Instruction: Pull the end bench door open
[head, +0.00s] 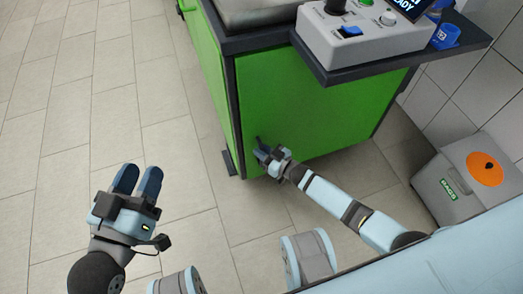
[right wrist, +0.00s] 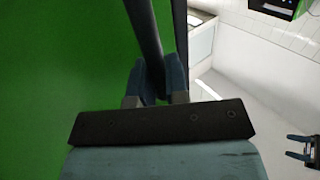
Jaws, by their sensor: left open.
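The end bench door is the green panel (head: 300,95) on the bench end, within a dark frame, and looks closed. Its dark bar handle (right wrist: 144,30) runs upright along the door's edge in the right wrist view. My right gripper (head: 264,155) is low at the door's left edge. In the right wrist view its blue fingers (right wrist: 155,80) sit on both sides of the handle and appear shut on it; the contact is partly hidden. My left gripper (head: 138,182) is open and empty above the floor at the left, well away from the door.
A control box (head: 358,38) with buttons stands on a dark shelf (head: 400,62) jutting out above the door. A grey bin (head: 462,190) with an orange round top stands at the right. The tiled floor (head: 90,110) left of the bench is clear.

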